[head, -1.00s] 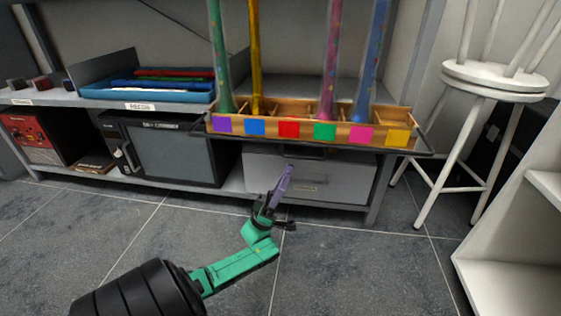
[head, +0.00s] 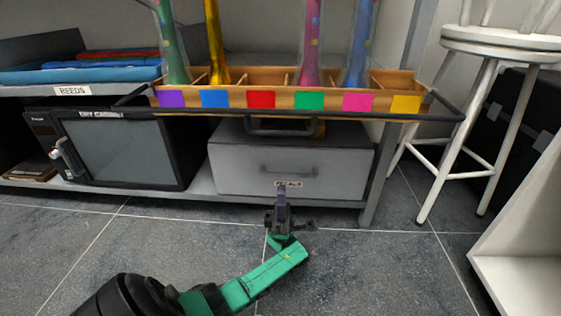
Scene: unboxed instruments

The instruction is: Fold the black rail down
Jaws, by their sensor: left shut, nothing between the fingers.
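The black rail (head: 400,116) runs level across the front of the wooden rack (head: 345,80), just below its row of coloured squares. Its bent ends reach back at both sides. A black loop handle (head: 281,133) hangs below its middle. My left gripper (head: 282,188) is shut and empty. In the picture it is below the rail and its handle, in front of the lower part of the grey drawer box. It appears apart from the rail. My right gripper is not in view.
The rack holds several tall coloured tubes (head: 310,45). A grey drawer box (head: 340,165) and a dark cabinet (head: 125,150) stand on the lower shelf. A white stool (head: 500,47) stands right, near a white shelf unit (head: 520,250). The tiled floor in front is clear.

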